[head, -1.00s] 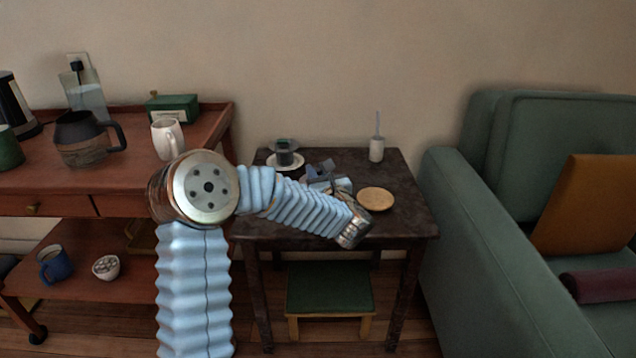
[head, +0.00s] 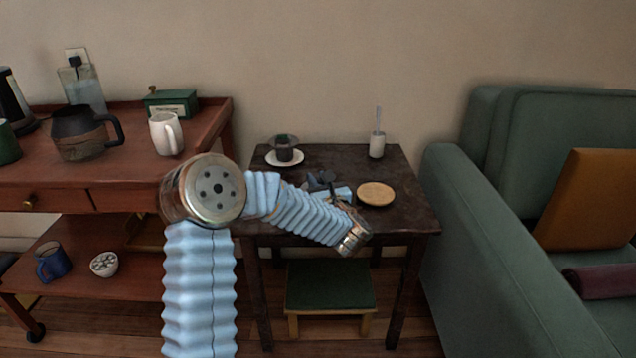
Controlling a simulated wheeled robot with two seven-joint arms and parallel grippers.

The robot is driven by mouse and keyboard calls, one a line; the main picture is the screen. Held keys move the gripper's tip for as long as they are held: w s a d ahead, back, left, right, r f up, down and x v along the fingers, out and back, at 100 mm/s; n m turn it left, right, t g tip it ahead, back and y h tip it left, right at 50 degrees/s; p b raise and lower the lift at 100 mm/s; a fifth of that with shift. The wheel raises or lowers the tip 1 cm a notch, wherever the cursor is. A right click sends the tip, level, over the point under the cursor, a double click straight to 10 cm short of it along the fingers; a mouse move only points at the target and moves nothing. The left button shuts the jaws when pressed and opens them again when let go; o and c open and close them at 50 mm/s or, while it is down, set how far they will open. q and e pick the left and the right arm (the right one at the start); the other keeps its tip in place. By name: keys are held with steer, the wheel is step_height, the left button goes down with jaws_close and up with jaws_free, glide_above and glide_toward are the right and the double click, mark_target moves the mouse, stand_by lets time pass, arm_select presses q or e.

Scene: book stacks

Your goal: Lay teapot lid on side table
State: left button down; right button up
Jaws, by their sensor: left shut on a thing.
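The dark side table (head: 400,212) stands against the wall between the trolley and the sofa. My left arm reaches across its front edge. My left gripper (head: 320,180) is low over the middle of the table top, between the dark cup and the round wooden coaster. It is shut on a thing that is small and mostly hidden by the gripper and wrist. I cannot make out the teapot lid clearly, nor whether the held thing touches the table. My right gripper is not in view.
A dark cup (head: 284,148) sits on a white saucer (head: 285,163). The coaster (head: 375,194) and a white holder with a straw-like stick (head: 377,147) are on the right. A dark pot (head: 78,138) and white mug (head: 166,134) stand on the trolley (head: 140,171). The table's right front is clear.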

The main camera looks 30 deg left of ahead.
arm_select(q)
steer(key=shift+f+b, duration=0.25)
steer(key=shift+b, duration=0.15)
steer(key=c, duration=1)
jaws_free()
steer(key=shift+o, duration=0.2)
steer(key=shift+r, duration=0.1)
steer(key=r+p, duration=0.2)
steer(key=p, duration=0.1)
steer(key=shift+s+d+f+b, duration=0.5)
steer(key=shift+s+d+f, duration=0.1)
steer(key=shift+d, duration=0.15)
steer(key=b+v, duration=0.1)
steer(key=v, duration=0.8)
steer(key=shift+b, duration=0.35)
steer(key=shift+s+d+r, duration=0.1)
steer(key=shift+s+d, duration=0.25)
steer(key=shift+d, duration=0.05)
